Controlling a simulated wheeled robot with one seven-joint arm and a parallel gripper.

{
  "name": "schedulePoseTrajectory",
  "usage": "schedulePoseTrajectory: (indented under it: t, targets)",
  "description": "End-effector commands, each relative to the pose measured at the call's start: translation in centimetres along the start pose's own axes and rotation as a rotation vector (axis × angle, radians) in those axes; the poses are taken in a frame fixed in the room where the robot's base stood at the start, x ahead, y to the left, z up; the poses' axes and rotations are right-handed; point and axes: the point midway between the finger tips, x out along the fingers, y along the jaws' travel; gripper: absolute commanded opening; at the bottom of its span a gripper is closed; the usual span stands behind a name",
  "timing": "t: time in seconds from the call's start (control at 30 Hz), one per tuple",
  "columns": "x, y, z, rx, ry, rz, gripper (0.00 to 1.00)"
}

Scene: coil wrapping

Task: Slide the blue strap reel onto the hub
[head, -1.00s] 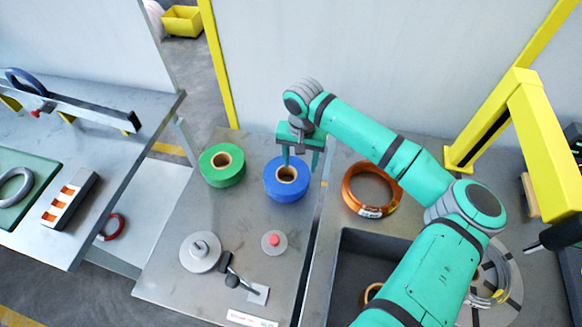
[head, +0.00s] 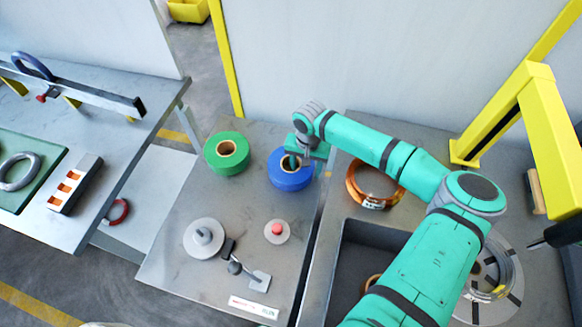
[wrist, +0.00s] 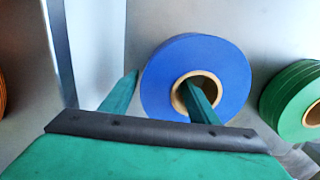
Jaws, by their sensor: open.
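The blue strap reel (head: 288,182) lies flat on the grey table, its tan core facing up. It also shows in the wrist view (wrist: 225,68). My gripper (head: 306,163) is open and low over the reel's right side. In the wrist view my gripper (wrist: 160,84) has one finger at the core opening and the other outside the rim, so the reel's wall lies between them. Whether either finger touches it, I cannot tell. The hub (head: 204,238), a grey disc with a short central post, stands empty nearer the front left.
A green reel (head: 227,166) lies left of the blue one. A red button (head: 277,231) and a black-handled lever (head: 238,266) sit beside the hub. A copper coil (head: 374,200) lies right of my gripper. Bare table lies between the blue reel and hub.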

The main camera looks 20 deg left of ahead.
Motion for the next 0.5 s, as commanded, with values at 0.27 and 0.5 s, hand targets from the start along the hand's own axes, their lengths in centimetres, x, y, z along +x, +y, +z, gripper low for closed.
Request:
schedulePoseTrajectory:
  t: [0.27,0.5]
  targets:
    - [0.28,0.07,-0.04,0.002,0.001,0.000,0.55]
    - [0.27,0.06,-0.03,0.002,0.000,0.000,0.00]
